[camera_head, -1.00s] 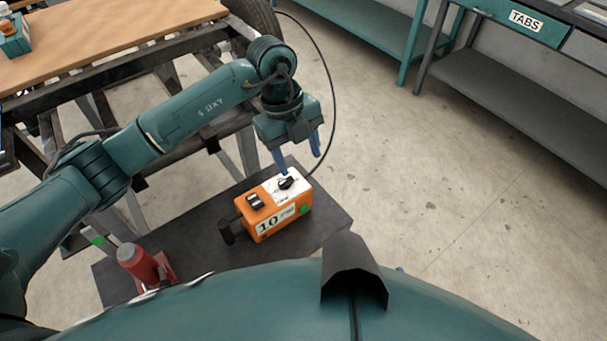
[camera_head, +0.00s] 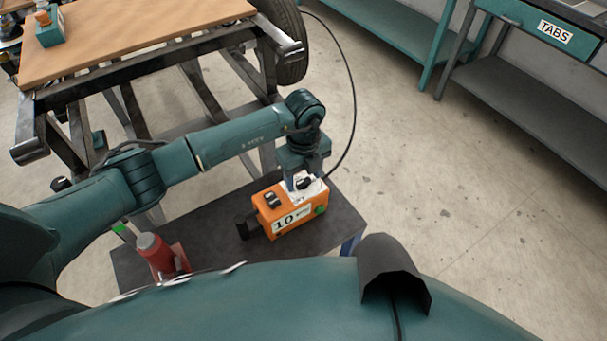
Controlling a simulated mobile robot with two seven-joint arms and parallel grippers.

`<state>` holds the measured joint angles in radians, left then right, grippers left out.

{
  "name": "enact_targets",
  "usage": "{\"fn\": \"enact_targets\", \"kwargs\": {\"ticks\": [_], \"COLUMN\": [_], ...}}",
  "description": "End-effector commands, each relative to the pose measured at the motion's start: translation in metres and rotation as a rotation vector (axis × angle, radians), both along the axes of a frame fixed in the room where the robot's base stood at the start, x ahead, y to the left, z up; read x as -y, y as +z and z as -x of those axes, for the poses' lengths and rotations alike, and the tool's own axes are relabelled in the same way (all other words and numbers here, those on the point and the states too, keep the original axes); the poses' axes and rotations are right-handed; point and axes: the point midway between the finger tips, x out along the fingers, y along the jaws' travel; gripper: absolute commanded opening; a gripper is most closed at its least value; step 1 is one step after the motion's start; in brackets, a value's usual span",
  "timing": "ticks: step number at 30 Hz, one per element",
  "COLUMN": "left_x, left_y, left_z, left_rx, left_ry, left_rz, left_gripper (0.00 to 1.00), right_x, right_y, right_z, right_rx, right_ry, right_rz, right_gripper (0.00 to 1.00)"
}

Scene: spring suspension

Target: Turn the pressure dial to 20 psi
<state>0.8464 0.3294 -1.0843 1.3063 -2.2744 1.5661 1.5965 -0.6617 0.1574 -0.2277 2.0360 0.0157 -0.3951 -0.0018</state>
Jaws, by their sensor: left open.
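The orange pressure box (camera_head: 288,211) sits on a dark low table. Its front label reads 10 with smaller print that I cannot make out. The black dial (camera_head: 306,183) is on the white plate at the right of its top. A black switch (camera_head: 271,199) is at the left of the top, and a green round part is on the right side. My right gripper is not in view.
The dark table (camera_head: 205,239) also holds a red jack (camera_head: 162,257) at its left. A black hose curves behind my left arm. A vehicle frame (camera_head: 165,60) with a wooden board stands behind. The floor at right is clear up to the TABS bench (camera_head: 535,25).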

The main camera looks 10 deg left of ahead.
Motion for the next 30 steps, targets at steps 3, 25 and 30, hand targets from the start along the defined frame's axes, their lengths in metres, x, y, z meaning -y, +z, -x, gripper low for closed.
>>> {"fn": "enact_targets", "kwargs": {"ticks": [3, 25, 30], "left_x": [-0.0004, -0.0003, -0.0004], "left_y": [-0.0063, -0.0067, -0.0066], "left_z": [0.0004, 0.0000, 0.0000], "left_rx": [-0.001, 0.000, 0.000], "left_ry": [0.000, 0.000, -0.001], "left_rz": [-0.001, 0.000, 0.000], "left_gripper": [0.56, 0.19, 0.12], "right_x": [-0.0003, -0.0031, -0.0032], "right_y": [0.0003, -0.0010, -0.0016], "right_z": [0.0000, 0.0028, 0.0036], "right_rx": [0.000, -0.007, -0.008], "right_ry": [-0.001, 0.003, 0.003], "right_rz": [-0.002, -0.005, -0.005], "right_gripper": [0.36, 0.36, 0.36]}}
